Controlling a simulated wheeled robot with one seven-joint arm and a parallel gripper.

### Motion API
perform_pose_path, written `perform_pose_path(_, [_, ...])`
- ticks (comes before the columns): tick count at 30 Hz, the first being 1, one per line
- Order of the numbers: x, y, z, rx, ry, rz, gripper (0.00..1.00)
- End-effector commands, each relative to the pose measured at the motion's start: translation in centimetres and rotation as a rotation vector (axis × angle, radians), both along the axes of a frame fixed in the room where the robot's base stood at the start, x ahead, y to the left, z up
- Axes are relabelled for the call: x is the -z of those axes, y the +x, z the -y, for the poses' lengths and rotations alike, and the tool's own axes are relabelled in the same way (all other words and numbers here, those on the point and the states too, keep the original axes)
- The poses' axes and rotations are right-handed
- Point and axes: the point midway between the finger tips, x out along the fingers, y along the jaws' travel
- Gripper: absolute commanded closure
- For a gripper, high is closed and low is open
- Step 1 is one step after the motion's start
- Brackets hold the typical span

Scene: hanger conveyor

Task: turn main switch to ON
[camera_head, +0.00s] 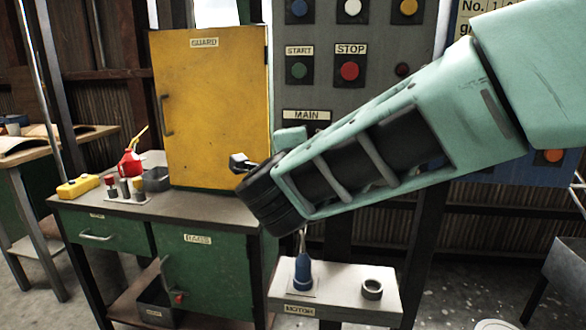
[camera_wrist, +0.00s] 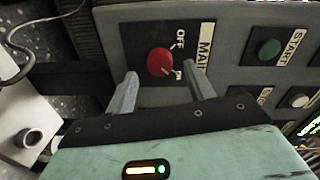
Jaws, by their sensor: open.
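The main switch is a round red knob (camera_wrist: 160,62) on a dark plate in the wrist view, beside OFF and ON lettering and a MAIN label (camera_wrist: 205,45). A small pale mark shows at the knob's lower right, on the side toward the ON lettering. My gripper (camera_wrist: 161,73) is open, with one grey finger on each side of the knob. I cannot tell whether the fingers touch it. In the head view the MAIN label (camera_head: 306,115) shows on the grey panel, and my arm hides the knob and most of the gripper.
START (camera_head: 299,70) and STOP (camera_head: 349,71) buttons sit above the switch. A yellow guard door (camera_head: 210,108) stands open at left above the green workbench (camera_head: 100,208). A small motor stand (camera_head: 340,285) with a blue part (camera_head: 303,272) is below my wrist.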

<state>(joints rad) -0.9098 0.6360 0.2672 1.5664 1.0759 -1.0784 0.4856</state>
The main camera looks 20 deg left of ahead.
Motion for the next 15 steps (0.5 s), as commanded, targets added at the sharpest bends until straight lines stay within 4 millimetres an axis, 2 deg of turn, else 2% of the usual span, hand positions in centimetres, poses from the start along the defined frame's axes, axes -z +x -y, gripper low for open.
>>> perform_pose_path(9, [-0.4,-7.4,1.7,-0.005,0.000,0.000,0.46])
perform_pose_path(15, [-0.6,-11.5,2.7,-0.003,0.000,0.000,0.46])
